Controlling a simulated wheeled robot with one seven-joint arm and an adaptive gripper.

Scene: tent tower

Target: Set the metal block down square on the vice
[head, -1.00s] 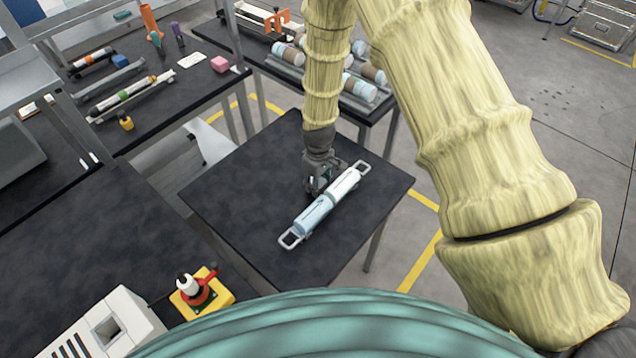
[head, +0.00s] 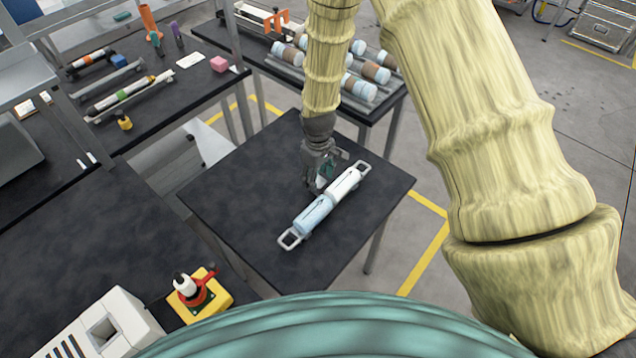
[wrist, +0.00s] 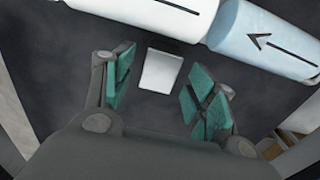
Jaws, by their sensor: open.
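A small pale grey block (wrist: 161,71), which looks like the metal block, lies on the dark table between my fingertips in the wrist view. I cannot make it out in the head view, where my gripper covers that spot. My gripper (head: 328,176) is open above the small black table, its teal finger pads spread to either side of the block in the wrist view (wrist: 162,88). The pads appear apart from the block. I cannot clearly identify a vice in either view.
A white and light-blue cylinder (head: 314,213) with metal end handles lies just beyond the block on the small table (head: 245,200). The table's left and front parts are clear. A yellow-based red device (head: 200,297) stands at the lower left. Striped cylinders (head: 358,87) fill the back table.

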